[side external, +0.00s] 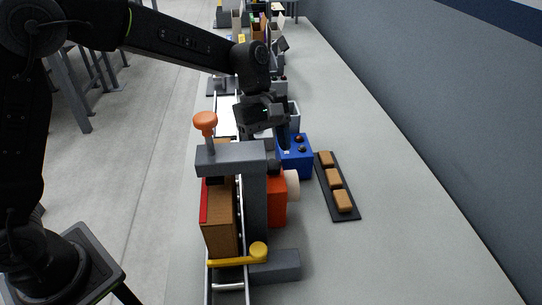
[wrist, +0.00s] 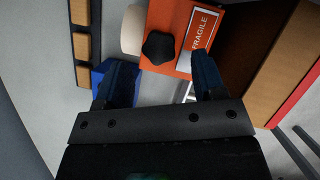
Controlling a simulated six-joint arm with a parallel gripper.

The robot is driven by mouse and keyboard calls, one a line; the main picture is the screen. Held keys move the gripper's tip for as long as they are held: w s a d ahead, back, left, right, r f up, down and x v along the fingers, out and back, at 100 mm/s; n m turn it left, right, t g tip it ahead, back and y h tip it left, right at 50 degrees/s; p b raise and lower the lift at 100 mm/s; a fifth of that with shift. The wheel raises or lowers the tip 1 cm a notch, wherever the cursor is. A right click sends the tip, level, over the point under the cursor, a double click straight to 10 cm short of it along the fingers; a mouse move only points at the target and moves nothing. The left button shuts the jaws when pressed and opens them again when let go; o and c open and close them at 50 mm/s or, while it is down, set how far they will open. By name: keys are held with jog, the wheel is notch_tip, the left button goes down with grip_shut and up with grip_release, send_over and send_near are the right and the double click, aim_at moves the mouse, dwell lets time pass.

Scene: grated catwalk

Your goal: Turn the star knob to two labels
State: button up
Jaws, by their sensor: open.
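The black star knob (wrist: 158,47) sits on the face of an orange box (wrist: 170,18) in the wrist view. The fingertips appear short of the knob; the exact gap is unclear.
A grey frame (side external: 228,153) with an orange handle (side external: 205,121) stands over a cardboard box (side external: 221,222). A yellow lever (side external: 240,259) is at its front. A white cylinder (side external: 292,185) adjoins the orange box. A blue box (side external: 296,155) and black tray (side external: 326,180) stand right; the grey surface beyond is clear.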

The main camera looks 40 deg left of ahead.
aim_at(274, 167)
jog(key=shift+x, duration=1.45)
